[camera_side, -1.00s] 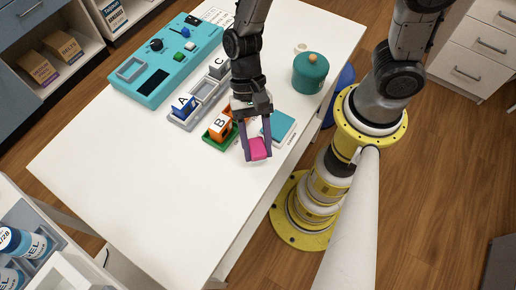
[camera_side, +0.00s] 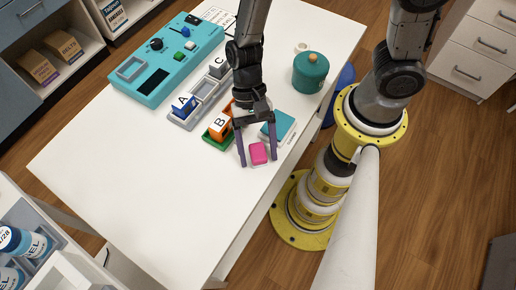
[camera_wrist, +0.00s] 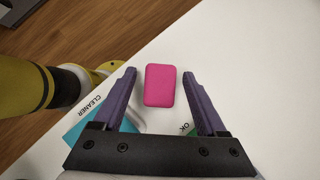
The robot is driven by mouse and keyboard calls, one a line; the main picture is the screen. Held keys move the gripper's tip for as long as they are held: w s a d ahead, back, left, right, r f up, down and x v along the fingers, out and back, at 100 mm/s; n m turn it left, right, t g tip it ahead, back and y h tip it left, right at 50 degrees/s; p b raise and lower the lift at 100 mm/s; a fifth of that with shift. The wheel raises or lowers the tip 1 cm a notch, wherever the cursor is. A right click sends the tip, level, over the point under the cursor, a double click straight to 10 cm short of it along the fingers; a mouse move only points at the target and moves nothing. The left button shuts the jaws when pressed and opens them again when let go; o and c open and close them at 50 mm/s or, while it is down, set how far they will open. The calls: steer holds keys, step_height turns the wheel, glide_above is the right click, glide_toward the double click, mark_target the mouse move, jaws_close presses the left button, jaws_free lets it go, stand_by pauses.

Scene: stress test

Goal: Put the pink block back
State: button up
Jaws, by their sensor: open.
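In the wrist view the pink block (camera_wrist: 160,85) is between and beyond the two purple fingers, with a gap on both sides. My gripper (camera_side: 258,162) is open around the block and does not touch it. Its spread fingers also show in the wrist view (camera_wrist: 160,75).
An orange block B (camera_side: 219,124) on a green tray, a blue block A (camera_side: 184,105) in a grey tray and a teal-topped item (camera_side: 281,126) stand close by. A teal pot (camera_side: 310,73) is farther back. The table's left front is clear.

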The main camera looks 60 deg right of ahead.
steer(key=v, duration=1.2)
steer(key=s+d+r+n+t+h, duration=0.2)
steer(key=s+d+r+n+t, duration=0.1)
steer(key=d+r, duration=0.4)
steer(key=s+d+r+n+t+h, duration=0.2)
steer(key=s+d+r+n+t, duration=0.1)
steer(key=d+r+n+t, duration=0.3)
steer(key=d+r+t, duration=0.1)
steer(key=d+r, duration=0.1)
steer(key=d, duration=0.1)
steer(key=shift+d+r+h, duration=0.25)
steer(key=shift+r+h, duration=0.05)
steer(key=shift+r, duration=0.05)
